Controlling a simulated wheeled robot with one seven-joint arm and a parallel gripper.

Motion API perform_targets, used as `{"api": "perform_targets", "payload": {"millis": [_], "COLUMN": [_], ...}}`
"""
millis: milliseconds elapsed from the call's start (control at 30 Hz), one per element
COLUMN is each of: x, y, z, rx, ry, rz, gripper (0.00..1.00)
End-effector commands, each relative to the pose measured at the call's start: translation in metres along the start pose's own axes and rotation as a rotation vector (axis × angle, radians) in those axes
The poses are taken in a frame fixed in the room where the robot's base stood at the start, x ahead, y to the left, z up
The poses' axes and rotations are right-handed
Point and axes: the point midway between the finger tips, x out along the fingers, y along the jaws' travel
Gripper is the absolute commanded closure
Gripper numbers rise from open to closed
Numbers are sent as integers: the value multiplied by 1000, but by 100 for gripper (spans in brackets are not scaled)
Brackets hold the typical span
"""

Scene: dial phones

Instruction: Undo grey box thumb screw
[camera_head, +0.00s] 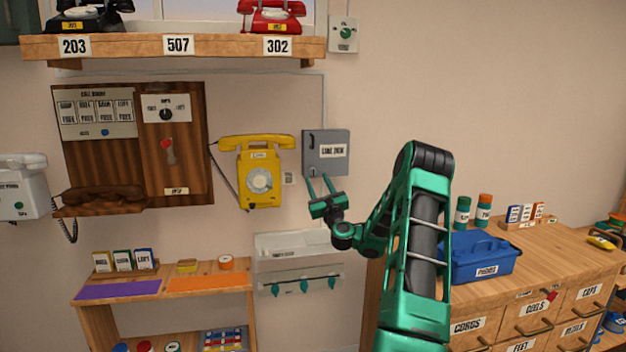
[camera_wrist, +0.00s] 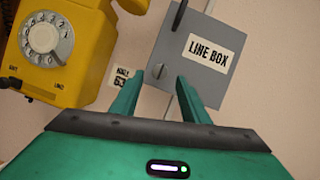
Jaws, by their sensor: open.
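The grey box (camera_head: 326,153) labelled "LINE BOX" is fixed to the wall right of the yellow phone. It also shows in the wrist view (camera_wrist: 207,68), with its door closed. A small round slotted thumb screw (camera_wrist: 159,71) sits near its lower left edge in the wrist view. My gripper (camera_head: 321,180) is open and empty just below the box. In the wrist view, its green fingers (camera_wrist: 157,90) point up toward the box, one on each side below the screw. I cannot tell how deep the gap to the screw is. The screw is too small to make out in the head view.
The yellow dial phone (camera_head: 260,175) hangs close on the left. A white wall tray with hooks (camera_head: 297,266) is below. The blue carrier (camera_head: 480,262) stands on the drawer cabinet at right. The wall right of the box is bare.

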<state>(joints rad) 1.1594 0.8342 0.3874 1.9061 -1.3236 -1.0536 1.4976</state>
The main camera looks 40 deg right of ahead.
Motion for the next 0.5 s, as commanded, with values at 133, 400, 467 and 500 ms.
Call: {"api": "perform_targets", "payload": {"millis": [133, 400, 467, 500], "x": [18, 38, 39, 40], "y": [0, -1, -1, -1], "z": [1, 0, 0, 0], "rx": [-2, 0, -1, 0], "ry": [-2, 0, 1, 1], "rz": [-1, -2, -3, -3], "gripper": [58, 58, 58, 58]}}
